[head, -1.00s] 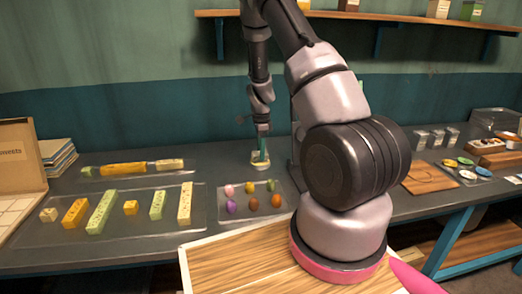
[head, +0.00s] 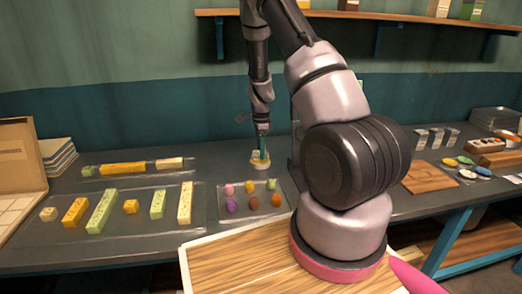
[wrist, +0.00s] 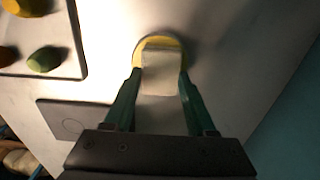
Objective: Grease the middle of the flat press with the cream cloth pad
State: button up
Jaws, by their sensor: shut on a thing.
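My gripper (wrist: 158,80) is shut on the cream cloth pad (wrist: 161,72), which shows as a pale block between the green fingers. The pad is over a round yellow-rimmed thing (wrist: 160,40), perhaps a shallow dish; I cannot tell whether they touch. In the head view my gripper (head: 262,146) points down at the back of the grey bench, with the pale and yellow thing (head: 259,162) at its tips. A flat grey plate with a faint circle (wrist: 72,122) lies lower left in the wrist view; I cannot tell whether it is the flat press.
A tray of small coloured lumps (head: 282,208) lies in front of my gripper. Trays of yellow and green bars (head: 62,234) lie left. A wooden board (head: 430,178) and several coloured discs lie right, beyond my arm.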

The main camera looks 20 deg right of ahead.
jog(key=shift+r, duration=3.5)
